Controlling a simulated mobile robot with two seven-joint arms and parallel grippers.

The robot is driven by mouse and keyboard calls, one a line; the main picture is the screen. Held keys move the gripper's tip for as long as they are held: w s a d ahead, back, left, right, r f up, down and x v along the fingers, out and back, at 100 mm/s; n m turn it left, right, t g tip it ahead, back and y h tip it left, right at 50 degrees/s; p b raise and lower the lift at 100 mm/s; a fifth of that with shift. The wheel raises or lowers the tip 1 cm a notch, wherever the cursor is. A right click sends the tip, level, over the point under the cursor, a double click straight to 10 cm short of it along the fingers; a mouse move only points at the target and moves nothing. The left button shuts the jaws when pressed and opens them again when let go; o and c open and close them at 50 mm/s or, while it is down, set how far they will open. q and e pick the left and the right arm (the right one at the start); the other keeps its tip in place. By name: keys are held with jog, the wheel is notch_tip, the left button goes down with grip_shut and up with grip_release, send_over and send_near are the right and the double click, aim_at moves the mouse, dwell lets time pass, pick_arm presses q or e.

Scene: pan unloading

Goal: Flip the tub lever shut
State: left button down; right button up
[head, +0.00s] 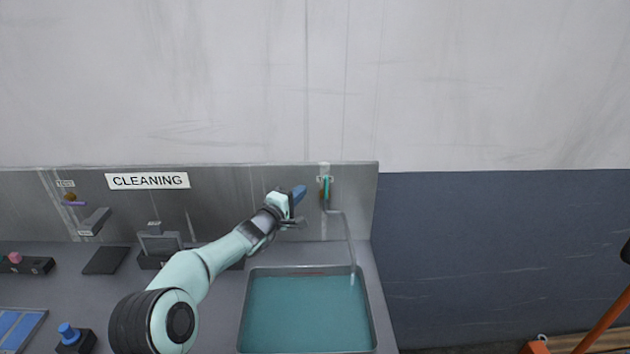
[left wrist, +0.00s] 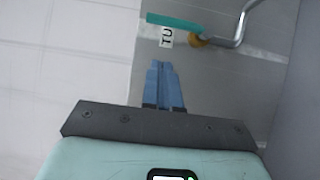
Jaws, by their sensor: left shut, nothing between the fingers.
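The teal tub lever (head: 326,188) stands upright on the metal backsplash, above a grey spout (head: 347,235) that bends down over the tub. In the left wrist view the lever (left wrist: 174,21) lies across the top, beside a label reading "TU" and a brass-coloured fitting (left wrist: 197,41). A pale stream shows at the spout's end. The tub (head: 243,308) has a grey rim and a teal, water-like fill. My left gripper (head: 299,194) is shut and empty, just left of the lever and apart from it. Its blue fingers (left wrist: 161,64) point towards the label.
A "CLEANING" sign (head: 148,181) hangs on the backsplash (head: 230,188). Further left are a second fitting with a purple lever (head: 74,203), a dark box with a pink knob (head: 15,258) and a blue-knobbed box (head: 68,333). Orange equipment (head: 605,325) stands at the lower right.

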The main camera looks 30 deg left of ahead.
aim_at(326, 189)
pick_arm(q)
jog(key=w+d, duration=0.2)
jog(key=w, duration=0.1)
jog(key=w+d+p, duration=0.1)
jog(key=shift+w, duration=0.15)
pick_arm(e)
jog(key=w+r, duration=0.2)
jog(key=shift+w+r, duration=0.3)
